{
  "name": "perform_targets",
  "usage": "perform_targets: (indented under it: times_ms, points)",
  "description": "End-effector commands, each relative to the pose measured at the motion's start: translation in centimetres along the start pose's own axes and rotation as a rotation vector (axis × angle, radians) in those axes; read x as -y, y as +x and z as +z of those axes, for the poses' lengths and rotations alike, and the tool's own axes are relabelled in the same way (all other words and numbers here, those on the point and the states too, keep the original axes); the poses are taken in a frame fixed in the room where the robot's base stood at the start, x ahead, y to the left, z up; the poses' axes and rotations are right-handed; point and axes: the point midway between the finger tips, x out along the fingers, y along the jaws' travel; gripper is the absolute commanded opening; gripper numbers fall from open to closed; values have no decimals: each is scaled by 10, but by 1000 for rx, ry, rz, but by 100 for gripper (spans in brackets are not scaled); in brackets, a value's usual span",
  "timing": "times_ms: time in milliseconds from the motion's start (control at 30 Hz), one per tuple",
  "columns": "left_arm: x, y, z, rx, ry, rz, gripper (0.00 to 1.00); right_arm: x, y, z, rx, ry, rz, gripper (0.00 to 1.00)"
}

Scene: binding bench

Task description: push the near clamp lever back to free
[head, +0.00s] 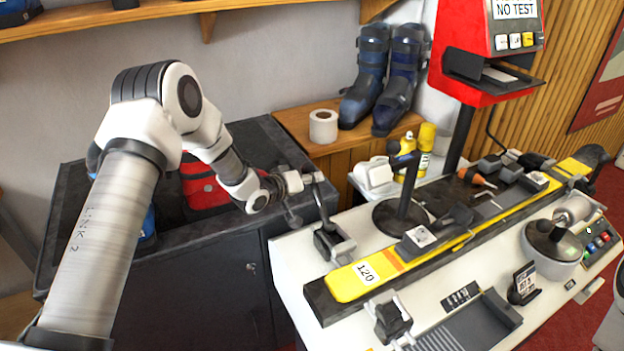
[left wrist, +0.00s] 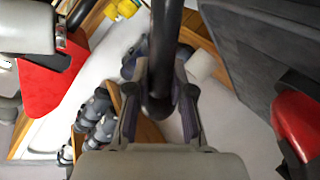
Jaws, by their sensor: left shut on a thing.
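My left gripper (head: 312,181) reaches over the left end of the white bench and is shut on a dark upright lever (head: 320,205). The lever rises from a black clamp (head: 330,241) at the bench's back left edge. In the left wrist view, the dark lever (left wrist: 163,60) runs between the two fingers of the left gripper (left wrist: 160,110), which touch it. A second black clamp (head: 391,320) stands at the bench's front left. A yellow ski (head: 345,284) marked 120 lies between the two clamps. My right gripper is not in view.
A black post on a round base (head: 405,200) stands behind the ski. A red machine (head: 480,50) rises at the back. A dark cabinet (head: 200,300) with a red bag (head: 200,185) is left of the bench. Ski boots (head: 370,75) and a white roll (head: 323,127) sit on a wooden shelf.

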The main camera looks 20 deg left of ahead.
Motion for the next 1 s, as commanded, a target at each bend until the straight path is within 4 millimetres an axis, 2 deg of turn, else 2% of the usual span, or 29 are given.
perform_targets:
  times_ms: [1000]
  points:
    - [-6,1,-9,-18,1,13,0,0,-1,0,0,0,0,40]
